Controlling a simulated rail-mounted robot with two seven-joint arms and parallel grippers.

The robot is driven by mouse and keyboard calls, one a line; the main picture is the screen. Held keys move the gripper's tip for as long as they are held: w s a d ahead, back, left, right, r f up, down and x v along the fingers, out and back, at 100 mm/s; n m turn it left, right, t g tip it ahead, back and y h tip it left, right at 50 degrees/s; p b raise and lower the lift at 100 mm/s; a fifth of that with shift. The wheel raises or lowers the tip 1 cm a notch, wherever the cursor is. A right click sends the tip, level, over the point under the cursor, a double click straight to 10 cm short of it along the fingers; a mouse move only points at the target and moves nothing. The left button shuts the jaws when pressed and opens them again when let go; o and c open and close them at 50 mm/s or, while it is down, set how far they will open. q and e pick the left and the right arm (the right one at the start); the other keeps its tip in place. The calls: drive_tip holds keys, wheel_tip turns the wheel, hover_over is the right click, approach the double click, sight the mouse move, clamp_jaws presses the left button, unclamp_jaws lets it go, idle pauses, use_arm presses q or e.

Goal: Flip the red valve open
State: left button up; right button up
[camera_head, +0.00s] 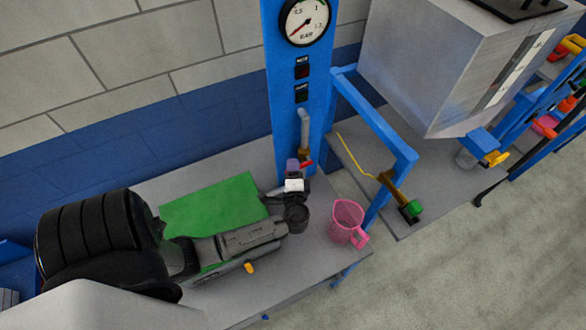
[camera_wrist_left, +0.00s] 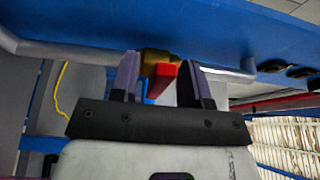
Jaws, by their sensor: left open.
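The red valve (camera_head: 307,165) is a small red handle on a brass fitting (camera_head: 304,153) below a grey pipe on the blue panel. My left gripper (camera_head: 293,166) is right at it, its purple fingers reaching up towards the fitting. In the left wrist view, the red handle (camera_wrist_left: 164,72) lies between the two spread fingers of the gripper (camera_wrist_left: 160,77), with the brass fitting (camera_wrist_left: 156,56) just behind. The gripper is open; whether a finger touches the handle I cannot tell. My right gripper is not in view.
A pressure gauge (camera_head: 304,20) sits high on the blue panel (camera_head: 285,105). A green mat (camera_head: 212,206) lies under my left arm. A pink jug (camera_head: 347,220) stands near the table edge.

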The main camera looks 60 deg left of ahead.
use_arm(q)
drive_tip(key=c, duration=0.8)
